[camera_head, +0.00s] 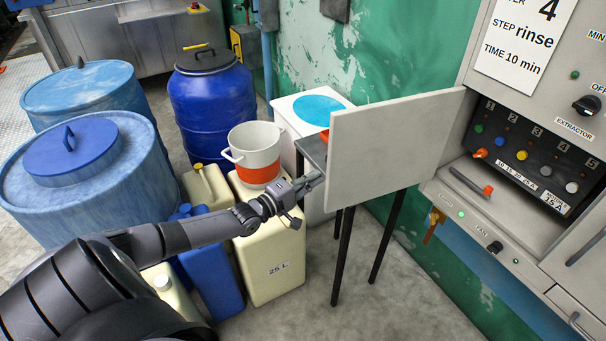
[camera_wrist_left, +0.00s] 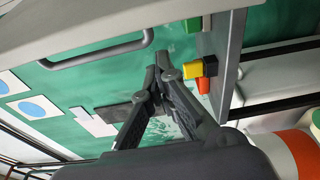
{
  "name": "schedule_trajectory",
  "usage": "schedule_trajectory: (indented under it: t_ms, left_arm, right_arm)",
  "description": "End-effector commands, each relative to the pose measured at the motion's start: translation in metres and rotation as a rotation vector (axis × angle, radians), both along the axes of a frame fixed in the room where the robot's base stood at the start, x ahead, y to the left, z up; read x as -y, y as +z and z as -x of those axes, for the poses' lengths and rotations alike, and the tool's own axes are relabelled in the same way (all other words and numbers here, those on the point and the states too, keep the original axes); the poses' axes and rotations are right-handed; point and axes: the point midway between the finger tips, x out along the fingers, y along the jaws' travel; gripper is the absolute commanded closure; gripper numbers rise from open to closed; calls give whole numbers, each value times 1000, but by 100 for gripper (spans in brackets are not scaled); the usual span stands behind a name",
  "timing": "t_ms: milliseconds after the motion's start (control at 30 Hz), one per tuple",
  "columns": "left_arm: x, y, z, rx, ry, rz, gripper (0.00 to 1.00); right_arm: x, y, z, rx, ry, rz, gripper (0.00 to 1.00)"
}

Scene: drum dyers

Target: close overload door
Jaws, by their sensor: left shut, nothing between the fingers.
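The overload door (camera_head: 392,145) is a flat pale grey panel in the head view. It stands swung out to the left from the control cabinet, leaving the recess with its row of numbered coloured knobs (camera_head: 522,155) exposed. My left gripper (camera_head: 312,181) is shut and empty, just left of the door's free edge. I cannot tell whether it touches the door. In the left wrist view my left gripper (camera_wrist_left: 152,62) shows its dark fingers together, with nothing between them. My right gripper is not in view.
A small black-legged table (camera_head: 313,150) stands behind the door. A red-striped white bucket (camera_head: 256,150), cream canister (camera_head: 268,255) and blue drums (camera_head: 212,105) crowd the left. An orange-tipped lever (camera_head: 470,183) is below the open recess. Floor (camera_head: 420,300) at lower right is clear.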

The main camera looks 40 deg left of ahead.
Motion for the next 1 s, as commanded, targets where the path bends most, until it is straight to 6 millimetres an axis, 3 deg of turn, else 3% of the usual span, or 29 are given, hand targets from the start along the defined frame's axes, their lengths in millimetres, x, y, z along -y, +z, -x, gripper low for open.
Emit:
schedule_trajectory:
  t_ms: [33, 200, 767, 1000]
  left_arm:
    - [5, 6, 4, 0, 1, 3, 100]
    - [17, 4, 11, 2, 2, 1, 100]
    - [22, 3, 15, 3, 9, 2, 100]
    - [35, 6, 24, 0, 66, 8, 100]
  right_arm:
    - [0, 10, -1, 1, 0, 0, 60]
    - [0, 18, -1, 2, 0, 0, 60]
    - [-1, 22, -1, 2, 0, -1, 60]
    - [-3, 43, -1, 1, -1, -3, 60]
